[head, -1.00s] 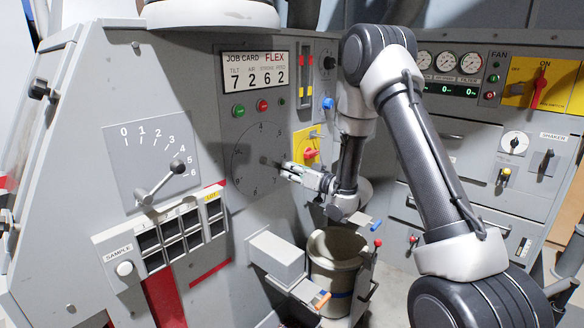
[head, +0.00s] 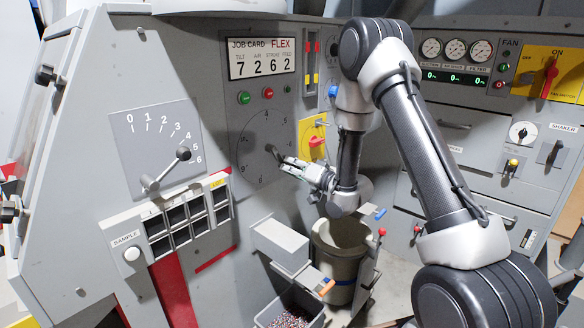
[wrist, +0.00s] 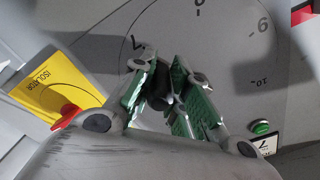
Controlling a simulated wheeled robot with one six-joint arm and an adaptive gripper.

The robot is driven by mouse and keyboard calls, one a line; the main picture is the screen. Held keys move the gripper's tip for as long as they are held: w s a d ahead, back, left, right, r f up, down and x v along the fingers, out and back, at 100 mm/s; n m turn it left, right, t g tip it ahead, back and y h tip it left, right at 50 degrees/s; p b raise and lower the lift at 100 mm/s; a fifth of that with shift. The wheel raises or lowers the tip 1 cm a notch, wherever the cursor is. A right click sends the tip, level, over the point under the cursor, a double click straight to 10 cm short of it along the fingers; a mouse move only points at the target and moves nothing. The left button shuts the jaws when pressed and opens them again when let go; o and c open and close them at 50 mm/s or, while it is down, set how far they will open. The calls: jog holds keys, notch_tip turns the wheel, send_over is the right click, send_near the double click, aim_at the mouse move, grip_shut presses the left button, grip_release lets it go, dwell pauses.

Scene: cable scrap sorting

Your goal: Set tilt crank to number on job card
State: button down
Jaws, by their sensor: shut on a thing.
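The job card (head: 262,57) reads tilt 7, air 2, stroke 6, feed 2 under the word FLEX. Below it is a round numbered dial (head: 247,150) with a dark crank (head: 271,149) on its face. My gripper (head: 287,161) reaches this crank from the right, at the lower right of the dial. In the wrist view the green-padded fingers of my gripper (wrist: 168,100) are shut on the dark crank handle (wrist: 160,101), in front of the dial face (wrist: 225,60). The fingers hide part of the crank, so its exact reading is unclear.
A yellow isolator panel (head: 306,128) with a red knob is right of the dial. A lever (head: 166,170) on a 0 to 6 scale is at left. A grey box (head: 282,245), a bucket (head: 335,268) and a granule bin (head: 290,312) stand below.

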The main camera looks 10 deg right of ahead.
jog(key=c, duration=1.3)
grip_release()
jog(key=shift+c, duration=0.2)
jog(key=v, duration=0.7)
jog(key=shift+s, duration=0.2)
jog(key=shift+d, duration=0.15)
